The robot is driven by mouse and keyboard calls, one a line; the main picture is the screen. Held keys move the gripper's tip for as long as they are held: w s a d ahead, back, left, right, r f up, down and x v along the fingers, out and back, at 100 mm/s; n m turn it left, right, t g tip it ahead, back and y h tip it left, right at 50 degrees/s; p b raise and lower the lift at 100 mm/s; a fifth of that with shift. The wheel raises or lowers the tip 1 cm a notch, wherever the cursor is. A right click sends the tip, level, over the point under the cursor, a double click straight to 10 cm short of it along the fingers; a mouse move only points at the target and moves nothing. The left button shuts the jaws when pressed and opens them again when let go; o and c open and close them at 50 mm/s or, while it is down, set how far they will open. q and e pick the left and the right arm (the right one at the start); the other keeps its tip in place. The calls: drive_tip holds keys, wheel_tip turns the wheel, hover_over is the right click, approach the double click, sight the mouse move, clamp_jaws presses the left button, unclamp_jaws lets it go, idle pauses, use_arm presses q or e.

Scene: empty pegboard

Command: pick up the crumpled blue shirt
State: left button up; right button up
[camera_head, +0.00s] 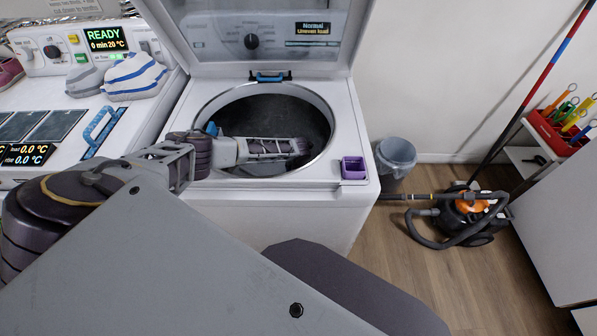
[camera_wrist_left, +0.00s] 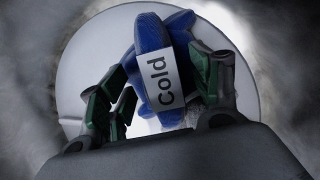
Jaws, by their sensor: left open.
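The crumpled blue shirt (camera_wrist_left: 150,42) is a rounded blue lump with a white "Cold" label, in the left wrist view. It lies over a pale round disc in the washer drum (camera_head: 318,103). My left gripper (camera_wrist_left: 165,85) is open, with one green-padded finger on each side of the lump; whether they touch it I cannot tell. In the head view my left arm reaches into the drum opening, with the left gripper (camera_head: 300,147) inside; the shirt cannot be made out there. My right gripper is not in view.
The washer lid (camera_head: 265,35) stands open behind the drum. A purple box (camera_head: 353,168) sits on the washer's front right corner. A striped bundle (camera_head: 134,77) and a grey one (camera_head: 84,80) lie on the left machine. A bin (camera_head: 396,155) and vacuum (camera_head: 465,212) stand right.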

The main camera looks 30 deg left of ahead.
use_arm(q)
drive_tip(key=shift+f, duration=0.2)
idle(0.5)
drive_tip(key=c, duration=1.3)
drive_tip(key=shift+o, duration=0.2)
drive_tip(key=shift+r, duration=0.15)
